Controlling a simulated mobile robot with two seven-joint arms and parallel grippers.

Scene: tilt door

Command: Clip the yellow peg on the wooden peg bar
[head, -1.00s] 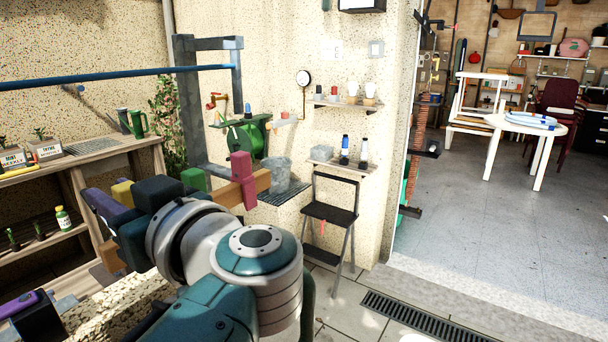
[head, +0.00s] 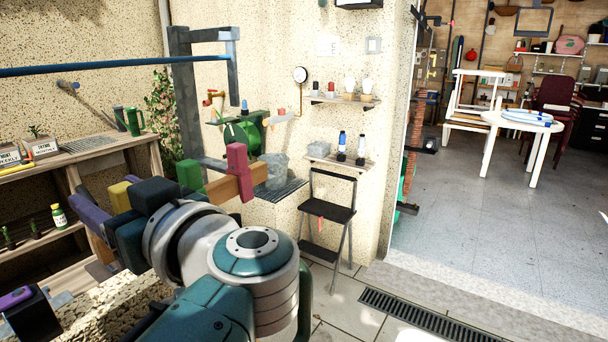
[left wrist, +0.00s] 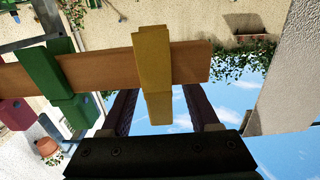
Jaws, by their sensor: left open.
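The wooden peg bar (head: 222,190) juts out beyond my left wrist in the head view. The yellow peg (left wrist: 152,65) straddles the bar near its end in the left wrist view, and its lower end hangs between my finger pads. In the head view, the yellow peg (head: 120,196) is partly hidden by my gripper. A green peg (head: 189,174) and a magenta peg (head: 238,172) also sit on the bar. My left gripper (left wrist: 160,108) is open, with purple fingers on either side of the yellow peg and gaps showing between. My right gripper is out of view.
Wooden shelves with pots and a small bottle (head: 59,216) stand at the left. A blue rail (head: 110,67) crosses above. A folding step stool (head: 326,213) stands against the wall at the right of the bar.

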